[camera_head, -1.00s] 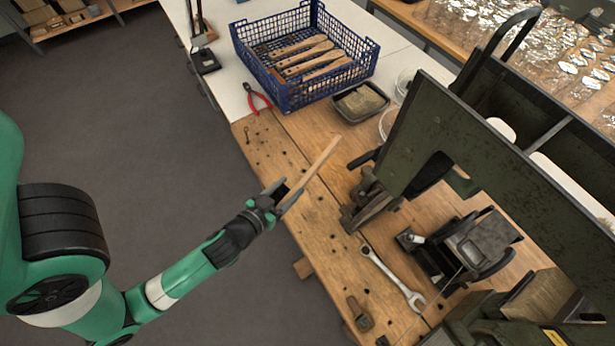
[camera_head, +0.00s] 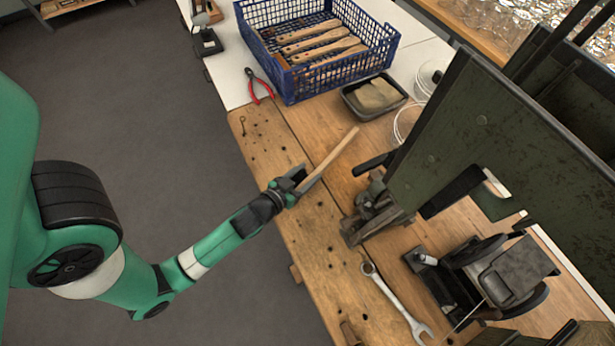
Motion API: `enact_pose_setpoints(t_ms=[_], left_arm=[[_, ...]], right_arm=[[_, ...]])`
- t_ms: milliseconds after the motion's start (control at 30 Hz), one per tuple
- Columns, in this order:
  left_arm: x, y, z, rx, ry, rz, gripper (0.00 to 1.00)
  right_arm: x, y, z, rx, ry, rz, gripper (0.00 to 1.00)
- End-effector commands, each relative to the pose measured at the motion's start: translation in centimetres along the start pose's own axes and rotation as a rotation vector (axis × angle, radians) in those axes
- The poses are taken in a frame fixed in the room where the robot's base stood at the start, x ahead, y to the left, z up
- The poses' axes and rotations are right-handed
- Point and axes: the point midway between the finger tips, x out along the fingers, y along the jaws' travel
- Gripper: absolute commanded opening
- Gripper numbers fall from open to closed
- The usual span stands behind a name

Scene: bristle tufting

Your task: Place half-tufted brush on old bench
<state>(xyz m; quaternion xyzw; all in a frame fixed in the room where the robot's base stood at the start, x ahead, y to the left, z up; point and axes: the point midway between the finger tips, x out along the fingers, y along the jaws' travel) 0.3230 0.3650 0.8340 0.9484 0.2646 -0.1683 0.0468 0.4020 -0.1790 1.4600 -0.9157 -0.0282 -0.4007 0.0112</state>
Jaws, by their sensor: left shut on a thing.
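My left gripper (camera_head: 296,186) is over the wooden old bench (camera_head: 310,232), shut on a slim wooden brush (camera_head: 330,159). The brush points up and to the right, away from the fingers. I cannot make out bristles on it, and I cannot tell whether it touches the bench top. The bench is worn, with dark holes. My right gripper is not in view.
A blue basket (camera_head: 292,85) with several wooden brush handles (camera_head: 318,45) stands behind. A black tray (camera_head: 357,107), red pliers (camera_head: 260,86) and a spanner (camera_head: 396,303) lie around. A dark green machine (camera_head: 480,130) blocks the right side. Bare wood lies left of the clamp (camera_head: 373,215).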

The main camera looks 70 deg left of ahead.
Motion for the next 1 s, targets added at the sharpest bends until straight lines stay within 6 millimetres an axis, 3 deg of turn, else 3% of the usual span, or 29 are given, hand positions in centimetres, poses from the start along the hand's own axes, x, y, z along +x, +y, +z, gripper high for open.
enact_pose_setpoints(t_ms=[333, 367, 500, 867, 1000], left_arm=[[0.1, 0.0, 0.3, 0.0, 0.001, 0.0, 0.0], [0.1, 0.0, 0.2, 0.0, 0.0, 0.0, 0.63], [0.1, 0.0, 0.2, 0.0, 0.0, 0.0, 0.89], [-0.1, 0.0, -0.3, 0.0, 0.0, 0.0, 0.9], [-2.0, 0.0, -0.1, 0.002, -0.003, 0.001, 0.9]], right_arm=[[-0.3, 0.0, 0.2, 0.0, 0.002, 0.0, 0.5], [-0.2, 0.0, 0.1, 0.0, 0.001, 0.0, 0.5], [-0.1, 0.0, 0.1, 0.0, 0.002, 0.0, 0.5], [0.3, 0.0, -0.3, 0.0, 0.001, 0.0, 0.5], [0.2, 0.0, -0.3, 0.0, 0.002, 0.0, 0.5]])
